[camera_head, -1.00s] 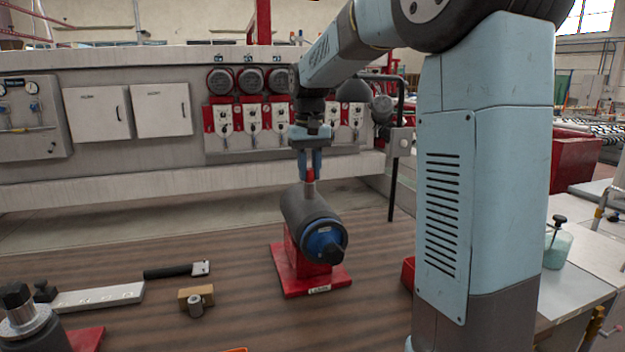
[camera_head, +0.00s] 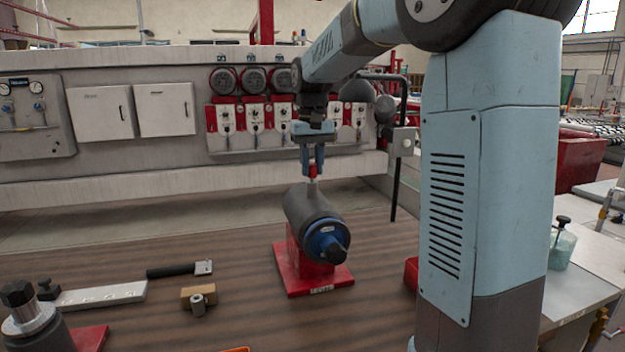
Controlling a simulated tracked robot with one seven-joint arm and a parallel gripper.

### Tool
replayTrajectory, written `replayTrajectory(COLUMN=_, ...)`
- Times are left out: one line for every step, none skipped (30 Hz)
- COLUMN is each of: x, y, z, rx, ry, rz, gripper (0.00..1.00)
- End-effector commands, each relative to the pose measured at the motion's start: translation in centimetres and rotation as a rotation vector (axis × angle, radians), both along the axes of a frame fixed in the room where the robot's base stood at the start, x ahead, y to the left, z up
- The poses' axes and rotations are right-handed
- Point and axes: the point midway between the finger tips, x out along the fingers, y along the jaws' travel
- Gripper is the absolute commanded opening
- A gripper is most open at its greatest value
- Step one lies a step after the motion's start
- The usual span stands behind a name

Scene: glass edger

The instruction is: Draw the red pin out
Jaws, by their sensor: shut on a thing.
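The red pin (camera_head: 313,171) stands upright above the dark grey cylinder, with a pale shank showing below its red head. My gripper (camera_head: 313,168) is shut on the red head, straight above the cylinder. The dark grey cylinder (camera_head: 304,211) with a blue front end (camera_head: 326,240) lies on a red stand (camera_head: 290,271) on the brown bench. Whether the pin's lower tip is still inside the cylinder I cannot tell.
On the bench at left are a black-handled tool (camera_head: 172,270), a pale bar (camera_head: 100,296), a small tan block (camera_head: 198,294) and a second spindle (camera_head: 32,318). A red bin (camera_head: 411,273) stands right of the stand. The bench between is clear.

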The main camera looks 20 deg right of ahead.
Motion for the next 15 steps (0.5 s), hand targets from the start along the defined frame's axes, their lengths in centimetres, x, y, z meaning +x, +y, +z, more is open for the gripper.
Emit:
replayTrajectory(x=0.0, y=0.0, z=0.1, rx=0.000, ry=-0.001, rz=0.000, gripper=0.00)
replayTrajectory(x=0.0, y=0.0, z=0.2, rx=0.000, ry=-0.001, rz=0.000, gripper=0.00)
replayTrajectory(x=0.0, y=0.0, z=0.4, rx=0.000, ry=-0.001, rz=0.000, gripper=0.00)
replayTrajectory(x=0.0, y=0.0, z=0.5, rx=0.000, ry=0.000, rz=0.000, gripper=0.00)
replayTrajectory(x=0.0, y=0.0, z=0.6, rx=0.000, ry=0.000, rz=0.000, gripper=0.00)
replayTrajectory(x=0.0, y=0.0, z=0.8, rx=0.000, ry=0.000, rz=0.000, gripper=0.00)
replayTrajectory(x=0.0, y=0.0, z=0.9, rx=0.000, ry=0.000, rz=0.000, gripper=0.00)
replayTrajectory(x=0.0, y=0.0, z=1.0, rx=0.000, ry=0.000, rz=0.000, gripper=0.00)
replayTrajectory(x=0.0, y=0.0, z=1.2, rx=0.000, ry=-0.001, rz=0.000, gripper=0.00)
replayTrajectory(x=0.0, y=0.0, z=1.3, rx=0.000, ry=-0.001, rz=0.000, gripper=0.00)
replayTrajectory(x=0.0, y=0.0, z=1.4, rx=0.000, ry=-0.001, rz=0.000, gripper=0.00)
replayTrajectory(x=0.0, y=0.0, z=1.6, rx=0.000, ry=-0.001, rz=0.000, gripper=0.00)
replayTrajectory(x=0.0, y=0.0, z=1.7, rx=0.000, ry=-0.001, rz=0.000, gripper=0.00)
replayTrajectory(x=0.0, y=0.0, z=1.8, rx=0.000, ry=-0.001, rz=0.000, gripper=0.00)
replayTrajectory(x=0.0, y=0.0, z=2.0, rx=0.000, ry=0.000, rz=0.000, gripper=0.00)
